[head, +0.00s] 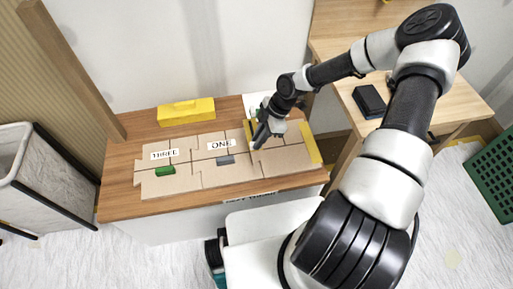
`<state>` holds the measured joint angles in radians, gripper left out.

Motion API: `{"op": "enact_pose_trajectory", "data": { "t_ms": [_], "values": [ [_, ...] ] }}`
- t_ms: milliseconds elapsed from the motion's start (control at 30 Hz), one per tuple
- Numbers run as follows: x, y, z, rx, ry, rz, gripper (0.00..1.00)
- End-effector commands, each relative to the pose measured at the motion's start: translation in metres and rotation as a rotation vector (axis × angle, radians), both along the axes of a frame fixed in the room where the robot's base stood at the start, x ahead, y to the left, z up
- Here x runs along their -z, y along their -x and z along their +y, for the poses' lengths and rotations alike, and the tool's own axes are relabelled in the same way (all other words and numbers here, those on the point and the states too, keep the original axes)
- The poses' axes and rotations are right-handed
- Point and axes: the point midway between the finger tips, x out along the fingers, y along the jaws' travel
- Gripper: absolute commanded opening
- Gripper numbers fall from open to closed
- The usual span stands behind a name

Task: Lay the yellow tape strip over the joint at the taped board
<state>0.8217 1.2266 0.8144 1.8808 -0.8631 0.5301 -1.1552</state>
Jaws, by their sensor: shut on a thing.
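The taped board (289,157) is the rightmost tan board on the wooden table, with a yellow band (311,143) along its right side. Dark lines on it mark joints. More yellow shows just left of my gripper, partly covered; I cannot tell whether it is the board's edging or the yellow tape strip. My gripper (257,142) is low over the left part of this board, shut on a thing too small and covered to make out. I cannot tell whether it touches the board.
Board THREE (151,185) bears a green block (165,171). Board ONE (212,175) bears a grey block (225,160). A yellow box (187,111) stands at the back. A black case (369,101) lies on the side table (437,112). A green crate (492,165) is far right.

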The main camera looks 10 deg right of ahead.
Motion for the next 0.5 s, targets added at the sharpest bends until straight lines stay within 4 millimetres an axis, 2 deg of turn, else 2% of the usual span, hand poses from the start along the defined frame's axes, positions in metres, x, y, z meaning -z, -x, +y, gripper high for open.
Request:
{"op": "enact_pose_trajectory", "data": {
  "t_ms": [33, 267, 400, 500],
  "values": [
    [0.011, 0.000, 0.001, 0.000, -0.001, 0.001, 0.00],
    [0.029, 0.000, 0.000, 0.001, 0.000, 0.000, 0.00],
    [0.050, 0.000, 0.001, 0.002, -0.001, 0.002, 0.00],
    [0.059, -0.001, 0.001, 0.003, 0.000, 0.000, 0.00]
  ]
}}
